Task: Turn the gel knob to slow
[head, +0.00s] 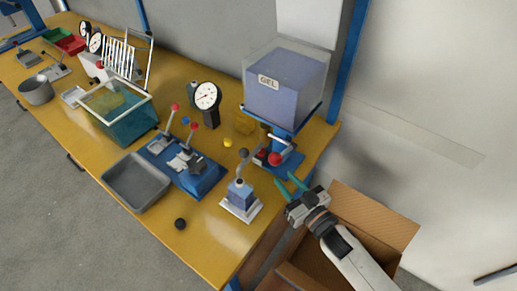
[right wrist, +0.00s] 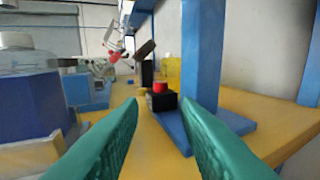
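The gel dispenser is a clear tank (head: 286,88) with bluish contents and a GEL label, on a blue stand (head: 290,157) at the right end of the table. A red round knob (head: 275,159) shows at the stand's foot. In the right wrist view a red knob (right wrist: 160,87) sits on a black block (right wrist: 158,101) beside the stand's blue post (right wrist: 203,65). No slow marking or knob setting is readable. My right gripper (head: 287,184) is open and empty, just right of the stand and apart from the knob. Its teal fingers (right wrist: 160,125) frame the knob's direction. My left gripper is out of view.
A small blue lever press (head: 240,197) stands left of my right gripper. A dial gauge (head: 207,97), a blue fixture with red-knobbed levers (head: 185,165) and a grey tray (head: 136,181) lie further left. An open cardboard box (head: 375,215) is beside the table's end, below my right arm.

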